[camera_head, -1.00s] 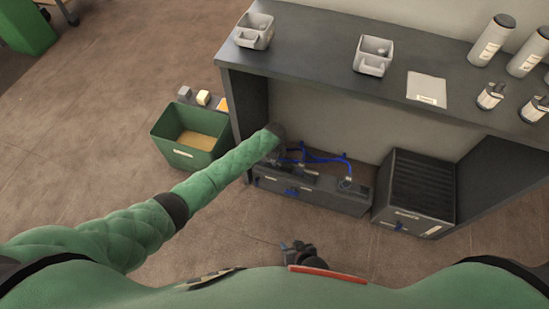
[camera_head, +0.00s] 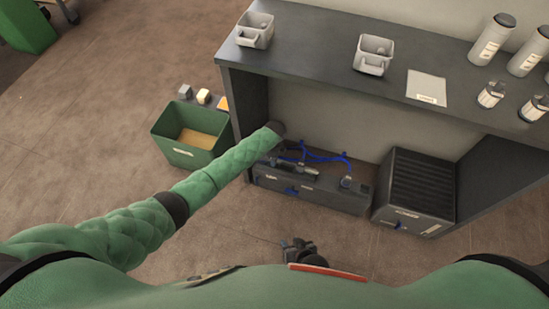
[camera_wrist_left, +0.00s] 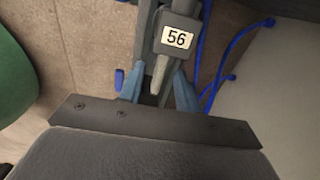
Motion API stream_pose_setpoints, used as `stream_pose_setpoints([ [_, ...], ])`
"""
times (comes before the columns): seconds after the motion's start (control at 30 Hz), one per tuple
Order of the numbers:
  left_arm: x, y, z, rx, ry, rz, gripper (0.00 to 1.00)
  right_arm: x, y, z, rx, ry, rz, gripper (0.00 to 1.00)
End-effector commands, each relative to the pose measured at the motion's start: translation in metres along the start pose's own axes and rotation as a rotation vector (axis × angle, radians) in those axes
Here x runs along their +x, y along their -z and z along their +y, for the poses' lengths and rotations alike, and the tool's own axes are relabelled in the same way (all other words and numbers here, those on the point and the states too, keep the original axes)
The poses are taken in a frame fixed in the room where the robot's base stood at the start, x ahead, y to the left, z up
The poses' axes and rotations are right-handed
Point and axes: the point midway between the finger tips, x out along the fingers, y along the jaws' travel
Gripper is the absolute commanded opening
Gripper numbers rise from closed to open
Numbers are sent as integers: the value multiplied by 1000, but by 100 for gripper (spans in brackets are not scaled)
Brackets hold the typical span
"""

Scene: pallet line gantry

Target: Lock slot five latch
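Slot numbers are too small to read there, so I cannot tell which is slot five. My left arm reaches under the bench; its gripper is mostly hidden beyond the dark wrist in the head view. In the left wrist view my left gripper (camera_wrist_left: 160,78) has its blue fingers apart, on either side of a narrow grey bar below a block labelled "56" (camera_wrist_left: 178,38). My right gripper (camera_head: 298,250) is low in front of my body, its fingers unclear.
Blue hoses (camera_head: 322,157) run over the unit. A ribbed dark box (camera_head: 414,190) stands to its right. A green bin (camera_head: 190,138) is left of the bench (camera_head: 310,60), which carries grey holders and bottles.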

Motion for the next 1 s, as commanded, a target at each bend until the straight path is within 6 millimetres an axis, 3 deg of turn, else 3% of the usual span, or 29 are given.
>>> stream_pose_setpoints([
  [0.5,-68,0,0,0,0,-1,34,-8,0,-3,1,2,-9,36],
  [1.0,-74,-1,0,-1,0,0,34,-5,10,-2,-3,1,4,36],
])
